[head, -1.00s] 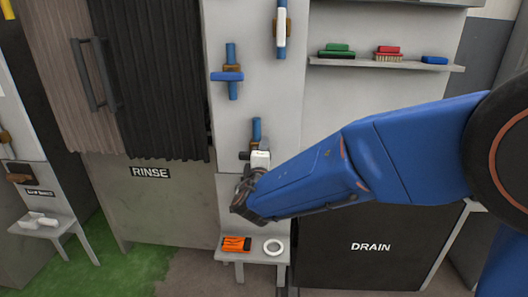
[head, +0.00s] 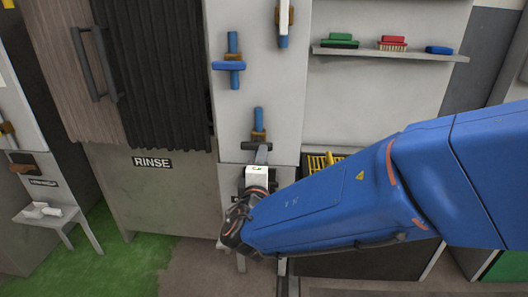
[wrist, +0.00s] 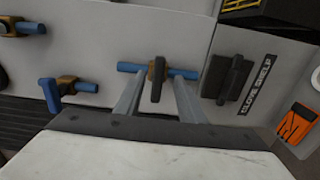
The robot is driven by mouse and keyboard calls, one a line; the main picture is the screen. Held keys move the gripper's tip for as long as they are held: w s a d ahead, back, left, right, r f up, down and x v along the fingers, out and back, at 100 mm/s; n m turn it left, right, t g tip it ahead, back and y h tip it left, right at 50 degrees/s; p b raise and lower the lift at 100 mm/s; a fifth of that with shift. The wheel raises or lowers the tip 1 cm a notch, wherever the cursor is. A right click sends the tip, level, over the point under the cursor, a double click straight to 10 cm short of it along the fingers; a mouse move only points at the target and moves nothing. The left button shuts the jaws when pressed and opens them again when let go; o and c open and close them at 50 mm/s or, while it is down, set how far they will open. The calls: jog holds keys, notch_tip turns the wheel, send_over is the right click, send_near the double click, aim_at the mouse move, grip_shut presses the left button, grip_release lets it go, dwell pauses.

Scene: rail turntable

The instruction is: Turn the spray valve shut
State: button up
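Three valves on blue pipes sit on the pale wall panel; no label reads as spray in these frames. The lowest valve (head: 258,136) has a brown body. In the wrist view its dark lever (wrist: 157,80) lies across its blue pipe. My gripper (wrist: 157,90) is open, its two pale fingers on either side of this lever, with gaps visible. In the head view my arm's end is just below this valve, and the fingers are mostly hidden. A second valve (head: 229,66) has a blue handle across its pipe. The top valve (head: 285,13) has a white handle along its pipe.
A shelf (head: 390,54) with several brushes is at upper right. A dark block beside the "GLOVE SHELF" label (wrist: 257,85) and an orange item (wrist: 298,123) lie right of the lever in the wrist view. A yellow rack (head: 322,162) shows behind my arm.

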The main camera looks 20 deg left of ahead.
jog(key=shift+v, duration=2.8)
jog(key=w+d+m+g+h, duration=0.1)
jog(key=w+d+m+h, duration=0.2)
jog(key=d, duration=0.6)
jog(key=w+d+m+g+h, duration=0.15)
jog(key=w+d+h, duration=0.25)
jog(key=d, duration=0.6)
jog(key=s+d+f+m+g+h, duration=0.2)
jog(key=d+m+g+h, duration=0.3)
jog(key=d, duration=1.2)
jog(key=s+d+f+m+g+y, duration=0.45)
jog(key=s+d+m+g, duration=0.2)
jog(key=s+d, duration=0.75)
jog(key=s+f+m+t+y, duration=0.1)
jog(key=s+m+y, duration=0.2)
jog(key=s, duration=0.3)
jog(key=shift+a+m, duration=0.35)
jog(key=shift+m, duration=0.45)
